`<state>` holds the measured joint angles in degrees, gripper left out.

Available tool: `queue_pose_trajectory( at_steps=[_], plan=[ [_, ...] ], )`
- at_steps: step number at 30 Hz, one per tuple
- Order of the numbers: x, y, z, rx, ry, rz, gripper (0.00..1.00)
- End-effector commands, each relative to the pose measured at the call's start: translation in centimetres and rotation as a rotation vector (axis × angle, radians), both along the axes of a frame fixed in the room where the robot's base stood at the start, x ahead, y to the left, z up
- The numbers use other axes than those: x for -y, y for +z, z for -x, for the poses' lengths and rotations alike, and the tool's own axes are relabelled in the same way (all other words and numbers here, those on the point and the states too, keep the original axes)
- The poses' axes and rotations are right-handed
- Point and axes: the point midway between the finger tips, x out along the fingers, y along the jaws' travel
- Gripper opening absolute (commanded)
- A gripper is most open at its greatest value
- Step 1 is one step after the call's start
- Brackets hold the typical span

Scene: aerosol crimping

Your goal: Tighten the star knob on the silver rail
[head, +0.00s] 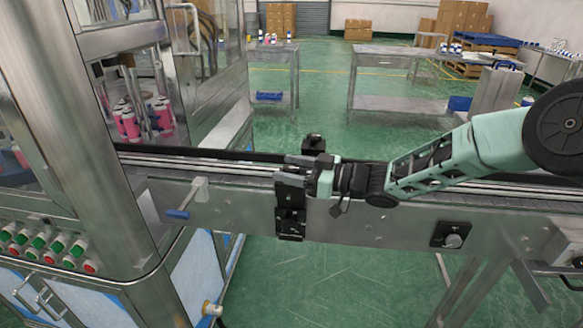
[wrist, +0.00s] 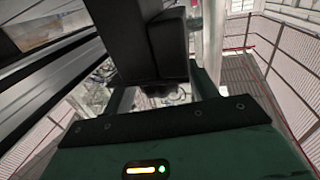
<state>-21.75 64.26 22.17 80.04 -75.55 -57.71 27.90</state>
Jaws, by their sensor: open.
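The silver rail (head: 215,167) runs along the conveyor from the machine at left. A black bracket (head: 291,215) is fixed to the conveyor's near side. A black knob-like part (head: 313,143) stands just behind my gripper; its star shape is too small to confirm. My gripper (head: 289,170) is at the rail, level with the bracket's top, its jaws open, with nothing seen held. In the wrist view a black block (wrist: 152,40) fills the upper middle, and a small dark rounded part shows below it. The gripper hides much of the contact area, so I cannot tell whether it touches the knob.
A steel-framed machine (head: 125,190) with pink cans (head: 130,124) inside stands at left. Its buttons (head: 45,248) face the front.

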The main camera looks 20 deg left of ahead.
Motion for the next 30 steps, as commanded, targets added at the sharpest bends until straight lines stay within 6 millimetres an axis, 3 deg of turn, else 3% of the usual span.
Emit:
queue_pose_trajectory(
  at_steps=[2, 7, 8, 20, 30],
  plan=[
    [0.01, 0.00, 0.00, 0.000, 0.000, 0.000, 0.58],
    [0.03, 0.00, 0.00, 0.000, 0.000, 0.000, 0.17],
    [0.03, 0.00, 0.00, 0.000, 0.000, 0.000, 0.15],
    [0.04, -0.23, 0.06, -0.001, -0.063, -0.001, 0.15],
    [-0.01, -0.78, 0.27, -0.001, -0.309, 0.001, 0.15]
  ],
)
